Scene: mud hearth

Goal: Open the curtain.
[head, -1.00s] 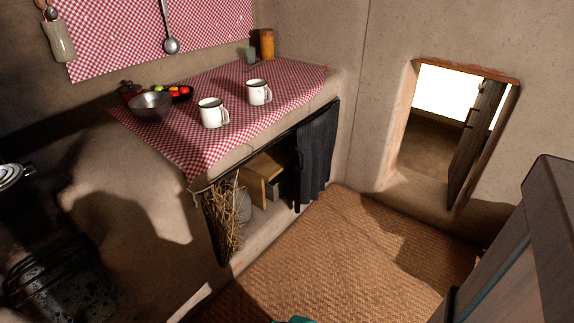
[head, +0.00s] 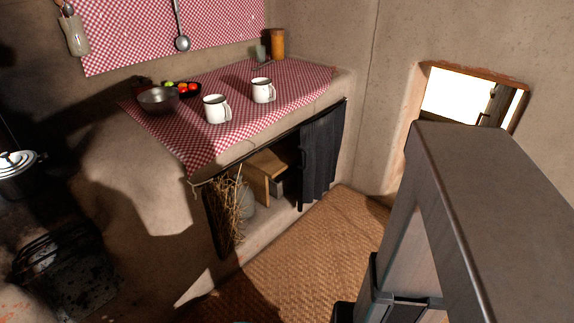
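The dark grey curtain (head: 319,158) hangs in folds below the counter edge, at the right end of the opening. The left and middle of the opening are uncovered. There I see a straw bundle (head: 228,208), a grey pot (head: 247,203) and a wooden box or stool (head: 262,178). A thin dark upright piece stands at the curtain's left edge. My arm fills the right of the view, in front of the wall and mat. My gripper is not in view, so its distance from the curtain cannot be told.
The counter holds a checked cloth (head: 190,132), two white mugs (head: 215,109), a metal bowl (head: 157,100) and a wooden cylinder (head: 278,44). A lidded pot (head: 17,172) stands at left. The woven mat (head: 290,262) before the opening is clear. My arm partly hides the wall window (head: 452,98).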

